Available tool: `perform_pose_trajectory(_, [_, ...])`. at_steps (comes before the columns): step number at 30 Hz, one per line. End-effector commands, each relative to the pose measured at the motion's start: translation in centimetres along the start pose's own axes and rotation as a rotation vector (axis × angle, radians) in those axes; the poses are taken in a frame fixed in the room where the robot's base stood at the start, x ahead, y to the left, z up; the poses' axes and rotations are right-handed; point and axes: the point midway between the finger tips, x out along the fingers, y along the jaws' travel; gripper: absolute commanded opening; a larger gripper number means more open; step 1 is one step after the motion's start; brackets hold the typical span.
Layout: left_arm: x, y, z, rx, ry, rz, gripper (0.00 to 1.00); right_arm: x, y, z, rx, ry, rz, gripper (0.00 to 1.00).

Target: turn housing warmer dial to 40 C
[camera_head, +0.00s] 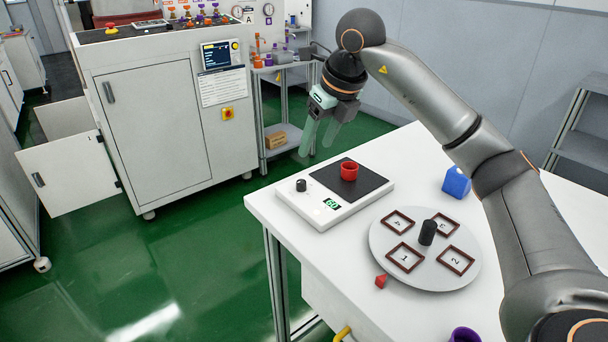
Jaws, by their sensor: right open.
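The housing warmer (318,214) is a flat white unit at the table's left corner, with a dark heating plate (371,185). Its dial is a small black knob (301,185) at the unit's left end. A small green display (332,204) beside it appears to read 60. A red ring-shaped housing (349,171) stands on the dark plate. My right gripper (318,147) has pale green fingers pointing down. It is open and empty, above and behind the dial in the picture, apart from it. My left gripper is out of view.
A round grey turntable (386,255) with numbered square frames and a black centre post stands right of the warmer. A blue block (456,182) lies behind it, and a purple cup (464,335) stands at the front. A white cabinet (165,126) stands across the green floor.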

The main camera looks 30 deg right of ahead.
Motion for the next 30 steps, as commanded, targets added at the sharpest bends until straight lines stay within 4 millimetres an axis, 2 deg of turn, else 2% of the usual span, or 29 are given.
perform_pose_trajectory(9, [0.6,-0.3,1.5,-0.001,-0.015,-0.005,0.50,6.5,0.1,-0.2,-0.001,0.006,0.002,0.59])
perform_pose_trajectory(15, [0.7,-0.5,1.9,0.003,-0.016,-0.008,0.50,9.8,0.1,-0.1,-0.001,0.003,0.003,0.59])
perform_pose_trajectory(21, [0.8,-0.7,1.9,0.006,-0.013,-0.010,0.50,11.5,0.1,-0.1,-0.002,0.001,0.003,0.59])
perform_pose_trajectory(30, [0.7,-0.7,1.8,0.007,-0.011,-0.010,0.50,11.7,0.1,0.0,-0.002,0.000,0.003,0.59])
